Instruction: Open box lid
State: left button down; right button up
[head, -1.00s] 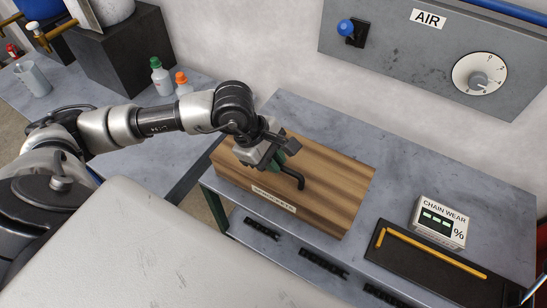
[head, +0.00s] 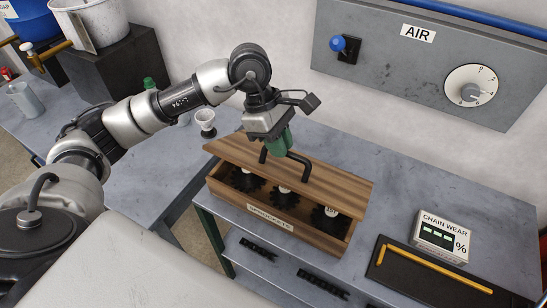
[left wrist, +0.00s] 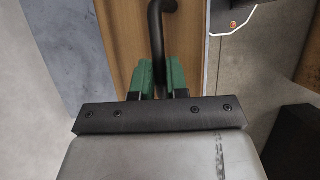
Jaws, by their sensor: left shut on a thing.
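The wooden box (head: 270,208) stands on the grey bench, with a label on its front. Its striped wooden lid (head: 335,188) is raised and shifted toward the back, so the front of the box is open. Several dark sprockets (head: 284,199) show inside. My left gripper (head: 278,150) is shut on the black lid handle (head: 299,163), above the lid. In the left wrist view the green fingers (left wrist: 161,78) close around the handle (left wrist: 156,35), with the wooden lid (left wrist: 125,35) beyond. My right gripper is not in view.
A chain wear gauge (head: 440,236) and a dark tray (head: 425,275) with a yellow bar lie right of the box. The wall panel (head: 425,60) is behind. Bench behind the box is clear.

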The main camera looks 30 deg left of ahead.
pick_arm(q)
jog(key=shift+w+r+b, duration=0.5)
jog(key=shift+w, duration=0.35)
jog(key=c, duration=1.3)
grip_release()
jog(key=shift+w+f, duration=0.1)
jog(key=shift+w, duration=0.05)
jog(key=shift+o, duration=0.9)
jog(key=shift+w+f, duration=0.1)
jog(key=shift+w, duration=0.25)
jog(key=shift+s+a+r, duration=0.1)
jog(key=shift+s+r, duration=0.15)
jog(key=shift+r, duration=0.1)
jog(key=b+v, duration=0.3)
jog(key=v, duration=0.7)
jog(key=shift+w, duration=0.4)
